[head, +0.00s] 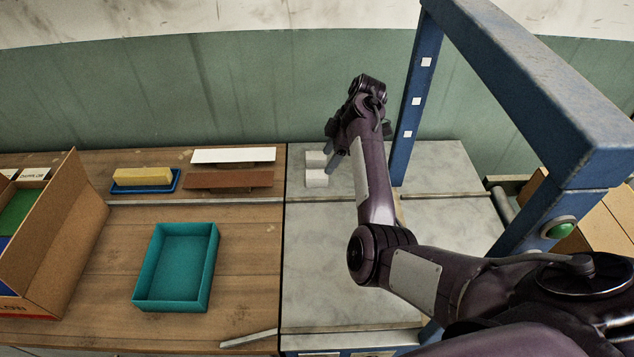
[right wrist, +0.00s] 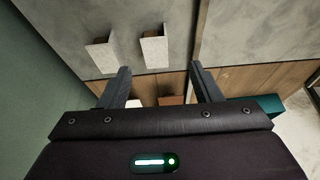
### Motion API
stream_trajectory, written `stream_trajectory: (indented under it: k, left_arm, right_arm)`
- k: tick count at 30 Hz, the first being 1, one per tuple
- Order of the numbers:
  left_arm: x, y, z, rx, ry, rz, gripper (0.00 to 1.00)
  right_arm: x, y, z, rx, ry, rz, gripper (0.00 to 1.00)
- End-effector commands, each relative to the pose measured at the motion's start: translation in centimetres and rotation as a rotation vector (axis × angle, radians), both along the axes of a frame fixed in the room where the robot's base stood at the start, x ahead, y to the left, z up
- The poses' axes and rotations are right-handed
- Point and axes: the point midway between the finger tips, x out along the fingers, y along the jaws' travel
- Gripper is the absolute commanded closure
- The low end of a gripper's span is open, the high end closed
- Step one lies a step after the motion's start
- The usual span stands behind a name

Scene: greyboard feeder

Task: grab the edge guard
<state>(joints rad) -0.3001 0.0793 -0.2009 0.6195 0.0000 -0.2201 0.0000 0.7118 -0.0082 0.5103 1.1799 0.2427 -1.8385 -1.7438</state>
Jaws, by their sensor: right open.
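Two small pale, angled pieces lie side by side on the grey table section, and they look like edge guards. In the head view one is the farther edge guard (head: 315,158) and the other the nearer edge guard (head: 316,178). They also show in the right wrist view as a left piece (right wrist: 101,55) and a right piece (right wrist: 154,48). My right gripper (head: 331,160) is open just right of them. In the right wrist view nothing is between its fingers (right wrist: 160,67), and the pale pieces lie beyond the fingertips. My left gripper is out of view.
A blue frame (head: 411,100) stands right of my right arm. A teal tray (head: 145,302), a yellow block (head: 142,176) in a blue dish, and white (head: 233,156) and brown (head: 228,178) strips sit on the wooden section. A cardboard box (head: 72,240) is at left.

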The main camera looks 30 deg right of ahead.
Motion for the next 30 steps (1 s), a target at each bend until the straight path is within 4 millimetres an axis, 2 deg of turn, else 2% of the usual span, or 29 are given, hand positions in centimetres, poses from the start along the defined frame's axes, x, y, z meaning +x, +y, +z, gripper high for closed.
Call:
stream_trajectory:
  k: [15, 24, 30]
  left_arm:
    - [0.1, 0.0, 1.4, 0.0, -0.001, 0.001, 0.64]
    - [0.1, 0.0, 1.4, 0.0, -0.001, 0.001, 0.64]
    - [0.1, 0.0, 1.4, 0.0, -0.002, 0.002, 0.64]
  right_arm:
    - [1.7, 2.3, -5.6, 0.002, 0.002, 0.001, 0.42]
    - [1.7, 2.5, -6.1, 0.0, 0.001, 0.0, 0.42]
    - [1.7, 2.5, -6.1, 0.0, 0.001, 0.0, 0.68]
